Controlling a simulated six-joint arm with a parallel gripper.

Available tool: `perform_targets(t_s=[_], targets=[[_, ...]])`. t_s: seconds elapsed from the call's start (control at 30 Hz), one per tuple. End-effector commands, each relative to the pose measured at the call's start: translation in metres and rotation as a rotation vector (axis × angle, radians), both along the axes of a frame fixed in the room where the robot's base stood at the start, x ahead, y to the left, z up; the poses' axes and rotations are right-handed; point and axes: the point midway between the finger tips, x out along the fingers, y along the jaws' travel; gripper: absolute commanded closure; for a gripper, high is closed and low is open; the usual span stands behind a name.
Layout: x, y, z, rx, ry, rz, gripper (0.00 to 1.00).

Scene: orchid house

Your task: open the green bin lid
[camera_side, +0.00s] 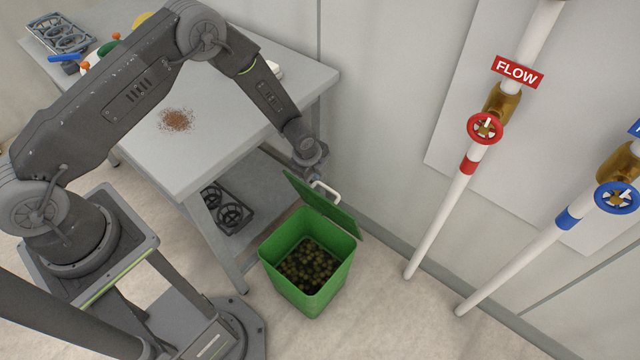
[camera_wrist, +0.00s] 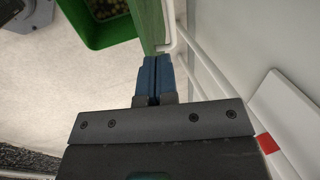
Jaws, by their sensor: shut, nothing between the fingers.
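The green bin (camera_side: 286,288) stands on the floor beside the table. Its green lid (camera_side: 336,216) is raised and leans steeply along the wall side, so the bin's mouth is uncovered. Dark, roundish contents (camera_side: 309,267) show inside. A white handle (camera_side: 326,189) is on the lid's outer side. My gripper (camera_wrist: 155,62) has its blue fingers together and empty, with the tips close to the lid's edge and handle in the wrist view. I cannot tell whether they touch. In the side view the fingers are mostly hidden near the lid.
The grey table (camera_side: 245,130) stands left of my gripper, with a patch of brown crumbs (camera_side: 176,120) on top. Black trays (camera_side: 232,215) lie on its lower shelf. The wall is close behind the lid. Pipes with a red valve wheel (camera_side: 484,129) and a blue one (camera_side: 616,198) stand right.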

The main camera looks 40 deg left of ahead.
Motion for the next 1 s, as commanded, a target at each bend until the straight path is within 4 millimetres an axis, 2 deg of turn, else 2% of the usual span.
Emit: perform_targets(t_s=[0.17,0.4,0.6,0.8,1.0], targets=[[0.001,0.0,-0.014,-0.004,-0.007,0.0,1.0],[0.012,0.0,-0.055,-0.004,-0.006,-0.001,1.0],[0.02,0.0,-0.082,-0.003,-0.007,0.0,1.0],[0.024,0.0,-0.095,-0.003,-0.007,-0.001,1.0],[0.025,0.0,-0.096,-0.003,-0.007,-0.001,1.0]])
